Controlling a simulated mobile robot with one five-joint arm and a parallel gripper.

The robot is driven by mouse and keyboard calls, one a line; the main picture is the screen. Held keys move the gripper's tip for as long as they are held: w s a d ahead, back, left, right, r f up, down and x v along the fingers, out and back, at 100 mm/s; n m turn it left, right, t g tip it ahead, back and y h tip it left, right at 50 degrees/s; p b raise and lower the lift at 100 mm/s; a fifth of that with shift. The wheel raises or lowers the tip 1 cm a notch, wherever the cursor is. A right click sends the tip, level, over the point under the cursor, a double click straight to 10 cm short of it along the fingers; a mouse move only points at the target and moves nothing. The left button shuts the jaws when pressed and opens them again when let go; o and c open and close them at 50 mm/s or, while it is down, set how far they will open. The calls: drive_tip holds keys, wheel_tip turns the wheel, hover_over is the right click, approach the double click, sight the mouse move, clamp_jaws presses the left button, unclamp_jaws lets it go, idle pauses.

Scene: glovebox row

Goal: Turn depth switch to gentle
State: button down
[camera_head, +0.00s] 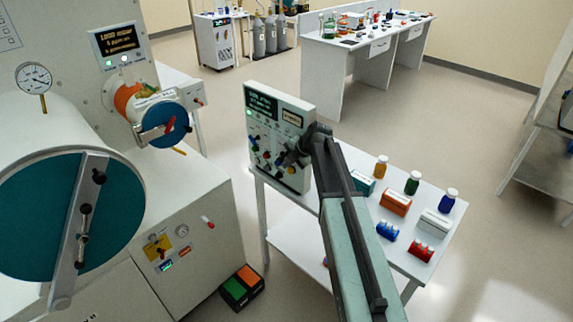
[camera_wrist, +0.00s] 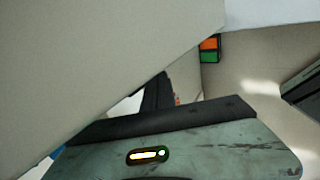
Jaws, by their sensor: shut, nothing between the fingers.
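A white control panel (camera_head: 278,122) stands upright at the left end of a white table. It has a dark display with small text, a smaller label window, a green light, and several small knobs and switches (camera_head: 262,158) in red, blue, yellow and black. I cannot tell which of them is the depth switch or where it points. My gripper (camera_head: 286,161) is at the panel's lower right front, shut and empty. It hides part of the controls. I cannot tell whether it touches one. The wrist view shows a plain beige surface close up and no clear control.
The table also bears orange (camera_head: 396,202), teal and white boxes, several small bottles (camera_head: 447,199), and blue and red items. A large glovebox (camera_head: 90,190) with round ports stands at left. A green and orange pedal box (camera_head: 241,287) is on the floor, also in the wrist view (camera_wrist: 209,49).

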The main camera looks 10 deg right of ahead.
drive_tip(key=s+d+r+p, duration=0.1)
drive_tip(key=s+d, duration=0.7)
drive_tip(key=s, duration=0.3)
drive_tip(key=shift+s, duration=0.25)
drive_tip(key=c, duration=1.8)
unclamp_jaws()
drive_tip(key=shift+d+r, duration=0.1)
drive_tip(key=o, duration=0.3)
drive_tip(key=s+a+f+m, duration=0.1)
drive_tip(key=s+m, duration=0.1)
drive_tip(key=s+a+f+m+g+b, duration=0.1)
drive_tip(key=s+a+f+m, duration=0.1)
drive_tip(key=m, duration=0.1)
drive_tip(key=shift+a+h, duration=0.15)
drive_tip(key=shift+h, duration=0.15)
drive_tip(key=s+a+f+m+g+h+b, duration=0.1)
drive_tip(key=s+a+m, duration=0.1)
drive_tip(key=s+m, duration=0.2)
drive_tip(key=s+a+f+m+g+h+b, duration=0.1)
drive_tip(key=s+f+m+g, duration=0.1)
drive_tip(key=s+m, duration=0.3)
drive_tip(key=s+a+f+m+g+h+b, duration=0.1)
drive_tip(key=s+m, duration=0.3)
drive_tip(key=m, duration=0.7)
drive_tip(key=shift+s+a+f+g+h, duration=0.15)
drive_tip(key=shift+s+a+f, duration=0.05)
drive_tip(key=shift+a+f, duration=0.25)
drive_tip(key=shift+s+a+f+g+h, duration=0.2)
drive_tip(key=shift+a+f, duration=0.1)
drive_tip(key=shift+a, duration=0.1)
